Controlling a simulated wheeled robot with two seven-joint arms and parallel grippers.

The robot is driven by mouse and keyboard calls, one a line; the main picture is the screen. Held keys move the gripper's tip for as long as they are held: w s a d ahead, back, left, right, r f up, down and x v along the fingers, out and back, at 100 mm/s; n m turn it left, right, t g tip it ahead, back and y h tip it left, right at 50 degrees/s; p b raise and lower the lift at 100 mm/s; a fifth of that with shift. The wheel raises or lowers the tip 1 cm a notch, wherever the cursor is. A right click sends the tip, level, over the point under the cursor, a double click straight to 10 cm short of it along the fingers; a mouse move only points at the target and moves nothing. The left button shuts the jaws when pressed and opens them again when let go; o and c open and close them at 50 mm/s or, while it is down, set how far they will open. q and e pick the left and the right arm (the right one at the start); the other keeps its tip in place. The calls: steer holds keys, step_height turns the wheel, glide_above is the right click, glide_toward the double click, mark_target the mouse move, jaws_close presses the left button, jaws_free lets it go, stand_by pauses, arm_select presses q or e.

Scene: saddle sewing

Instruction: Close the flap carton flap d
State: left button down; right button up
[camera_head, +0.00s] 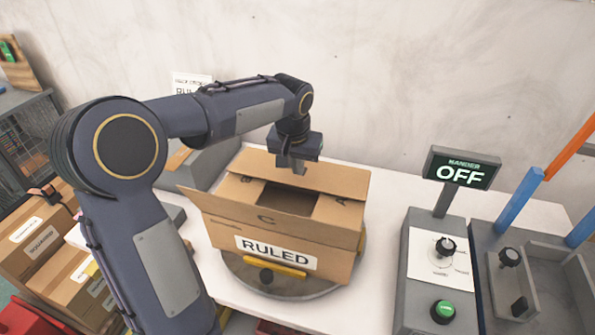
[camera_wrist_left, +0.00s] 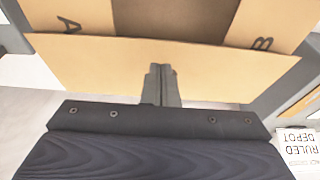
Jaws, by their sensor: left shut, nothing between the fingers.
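The brown flap carton (camera_head: 321,262), labelled RULED, stands on a round turntable (camera_head: 240,283). Its top is partly open, with a dark gap (camera_head: 288,198) in the middle. A flap marked C lies at the near side; flaps marked A and B show to the right and left of the gap. The far flap (camera_head: 342,181), whose letter I cannot read, is raised; it also shows in the left wrist view (camera_wrist_left: 95,65). My left gripper (camera_head: 298,170) is shut and empty, pointing down at the far flap. Its fingertips (camera_wrist_left: 161,72) overlap that flap's panel; contact is unclear.
A grey control box (camera_head: 430,270) with a knob, a green button and an OFF sign (camera_head: 462,170) stands right of the carton. Blue and orange posts rise farther right. Several cartons (camera_head: 40,235) sit at the left. White tabletop (camera_head: 385,195) is free between carton and control box.

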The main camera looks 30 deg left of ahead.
arm_select(q)
steer(key=shift+s+f, duration=0.1)
steer(key=shift+f, duration=0.9)
